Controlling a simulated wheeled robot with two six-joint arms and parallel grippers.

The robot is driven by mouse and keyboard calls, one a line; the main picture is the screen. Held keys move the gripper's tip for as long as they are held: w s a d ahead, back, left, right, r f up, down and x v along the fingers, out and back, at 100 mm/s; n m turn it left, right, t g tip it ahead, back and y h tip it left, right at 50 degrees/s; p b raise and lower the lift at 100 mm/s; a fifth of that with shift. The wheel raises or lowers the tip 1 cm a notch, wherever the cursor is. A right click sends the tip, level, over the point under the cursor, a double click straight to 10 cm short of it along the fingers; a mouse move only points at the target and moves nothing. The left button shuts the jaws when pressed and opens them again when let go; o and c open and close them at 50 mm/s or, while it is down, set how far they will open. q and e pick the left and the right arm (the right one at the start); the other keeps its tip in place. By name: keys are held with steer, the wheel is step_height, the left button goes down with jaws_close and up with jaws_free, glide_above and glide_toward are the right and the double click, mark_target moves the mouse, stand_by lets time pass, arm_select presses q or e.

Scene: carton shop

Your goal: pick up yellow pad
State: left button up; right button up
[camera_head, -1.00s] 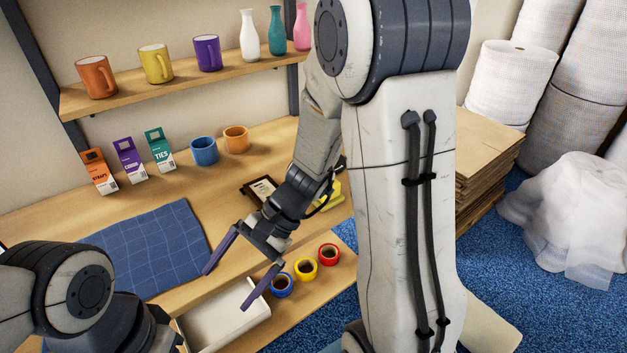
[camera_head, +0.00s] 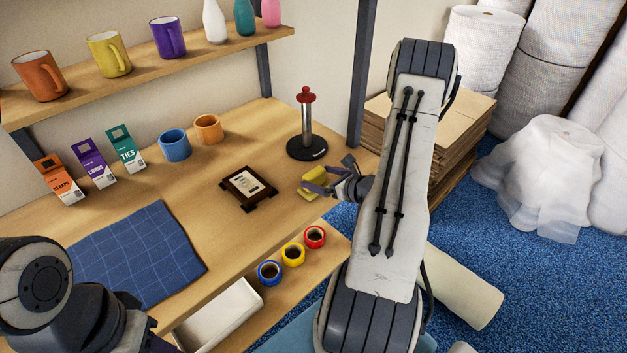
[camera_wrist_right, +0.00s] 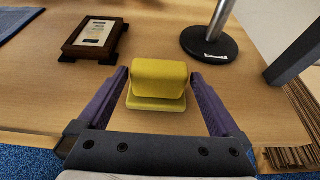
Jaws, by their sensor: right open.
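The yellow pad (camera_head: 310,183) lies on the wooden bench near its right front edge. In the right wrist view the yellow pad (camera_wrist_right: 158,84) has a thick upper block on a wider base. My right gripper (camera_head: 322,178) is open at the pad. In the right wrist view its purple fingers (camera_wrist_right: 162,92) stand on either side of the pad, with a gap left and right. In the head view the fingers hide part of the pad. My left arm shows at the lower left; its gripper's fingertips are not visible.
A framed plaque (camera_head: 248,188) lies left of the pad, and a black-based post with a red top (camera_head: 306,130) stands behind it. A blue cloth (camera_head: 135,255), cups (camera_head: 174,145) and cartons (camera_head: 126,148) are farther left. Tape rolls (camera_head: 293,254) sit on a lower shelf.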

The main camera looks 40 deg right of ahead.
steer(key=p+x, duration=0.2)
steer(key=x, duration=0.3)
steer(key=shift+a, duration=0.1)
steer(key=shift+w+f, duration=0.3)
steer(key=shift+w, duration=0.1)
steer(key=c, duration=1.1)
steer(key=shift+o, duration=0.2)
steer(key=shift+r, duration=0.1)
steer(key=shift+r, duration=0.55)
step_height(320, 180, up, 3)
steer(key=shift+f+b, duration=0.25)
steer(key=shift+b, duration=0.35)
steer(key=s+d+r+b, duration=0.2)
steer(key=s+d+r, duration=0.5)
steer(key=s+d, duration=0.1)
steer(key=shift+d+r, duration=0.15)
steer(key=shift+d, duration=0.05)
